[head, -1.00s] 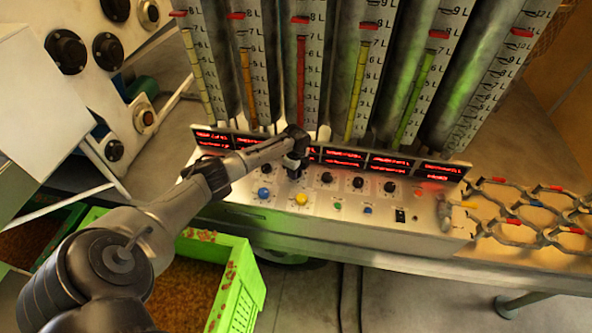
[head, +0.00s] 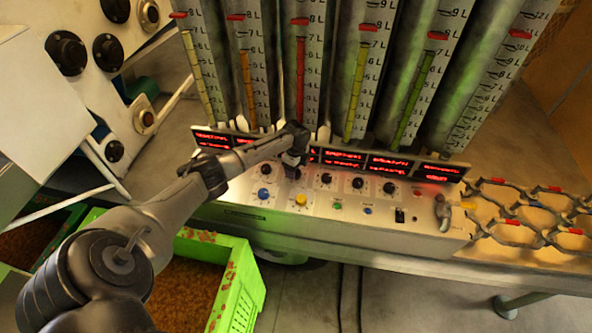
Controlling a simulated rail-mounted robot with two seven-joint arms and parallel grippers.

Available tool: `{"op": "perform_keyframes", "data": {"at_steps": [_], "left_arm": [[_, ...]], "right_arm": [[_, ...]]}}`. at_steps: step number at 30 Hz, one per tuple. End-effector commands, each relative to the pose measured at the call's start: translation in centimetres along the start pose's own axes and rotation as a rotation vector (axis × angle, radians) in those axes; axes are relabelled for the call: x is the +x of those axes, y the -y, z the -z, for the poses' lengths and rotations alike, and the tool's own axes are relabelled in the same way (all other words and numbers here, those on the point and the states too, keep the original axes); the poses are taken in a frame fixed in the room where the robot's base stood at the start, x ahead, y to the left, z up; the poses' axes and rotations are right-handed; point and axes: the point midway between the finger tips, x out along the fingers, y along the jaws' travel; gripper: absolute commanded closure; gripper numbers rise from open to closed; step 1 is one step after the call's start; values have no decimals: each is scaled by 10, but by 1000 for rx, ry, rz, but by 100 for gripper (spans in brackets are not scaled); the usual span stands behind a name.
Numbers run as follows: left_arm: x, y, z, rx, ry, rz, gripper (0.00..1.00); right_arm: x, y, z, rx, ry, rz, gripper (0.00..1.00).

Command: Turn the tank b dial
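A row of black dials runs along the sloped control panel (head: 245,213). The dials (head: 326,179), (head: 358,183) and (head: 389,188) show clearly. Their labels are too small to read, so I cannot tell which one is tank b's. My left gripper (head: 293,160) points down over the left-middle of the dial row, at or just above a dial (head: 292,172) that it partly hides. I cannot tell whether it touches this dial, or whether its fingers are open. My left forearm covers the panel's left end. My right gripper is not in view.
Tall graduated tanks with coloured level columns (head: 301,80) stand behind red displays (head: 343,158). Blue (head: 264,194) and yellow (head: 301,200) buttons sit below the dials. A green crate (head: 240,290) stands below, and a wire rack (head: 535,210) lies to the right.

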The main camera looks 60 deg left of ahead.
Motion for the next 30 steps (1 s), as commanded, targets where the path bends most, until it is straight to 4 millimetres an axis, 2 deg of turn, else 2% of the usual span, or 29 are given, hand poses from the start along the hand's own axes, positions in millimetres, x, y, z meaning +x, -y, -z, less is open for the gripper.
{"op": "perform_keyframes", "data": {"at_steps": [1,9,15,21,30], "left_arm": [[-12,0,-1,2,2,3,33],[-66,0,-1,2,1,4,33],[-96,1,0,0,0,4,33],[-112,0,0,1,0,2,33],[-117,0,0,0,0,0,33]], "right_arm": [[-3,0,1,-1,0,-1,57],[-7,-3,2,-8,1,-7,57],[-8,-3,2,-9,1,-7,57],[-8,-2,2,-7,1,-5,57],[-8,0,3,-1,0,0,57]]}}
